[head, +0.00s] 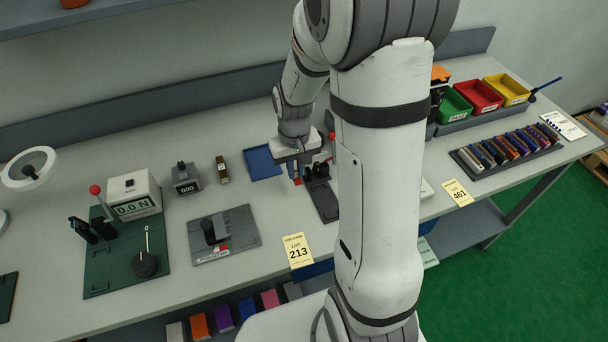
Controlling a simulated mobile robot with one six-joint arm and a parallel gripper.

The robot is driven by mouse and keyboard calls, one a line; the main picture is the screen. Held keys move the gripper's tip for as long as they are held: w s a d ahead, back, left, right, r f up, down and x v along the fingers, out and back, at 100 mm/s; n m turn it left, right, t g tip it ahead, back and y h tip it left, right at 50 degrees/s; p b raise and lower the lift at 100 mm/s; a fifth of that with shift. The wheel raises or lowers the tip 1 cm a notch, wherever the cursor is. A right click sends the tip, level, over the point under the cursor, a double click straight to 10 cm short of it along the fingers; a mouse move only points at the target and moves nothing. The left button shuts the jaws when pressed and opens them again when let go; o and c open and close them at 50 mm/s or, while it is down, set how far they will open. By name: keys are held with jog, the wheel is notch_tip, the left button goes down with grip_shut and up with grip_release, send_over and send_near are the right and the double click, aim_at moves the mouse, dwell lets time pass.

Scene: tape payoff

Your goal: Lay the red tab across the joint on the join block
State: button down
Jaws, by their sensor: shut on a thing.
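My gripper (297,176) points down over the bench in the middle of the picture, at the left edge of a dark fixture (327,205) with black parts on it. It is shut on a small reddish piece at its fingertips, which looks like the red tab (297,181). The dark fixture may be the join block; its joint is too small to make out, and my arm hides its right side. I cannot tell whether the tab touches the fixture.
A blue tray (262,162) lies just left of my gripper. A grey plate (240,226) with a black knob stands nearer the front. A force gauge (134,195) is at left. Coloured bins (478,95) and a rack (470,163) stand at right.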

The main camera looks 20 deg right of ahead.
aim_at(296, 177)
jog(key=shift+s+f, duration=0.1)
jog(key=shift+f, duration=2.75)
jog(key=shift+f, duration=0.15)
jog(key=c, duration=1.5)
grip_release()
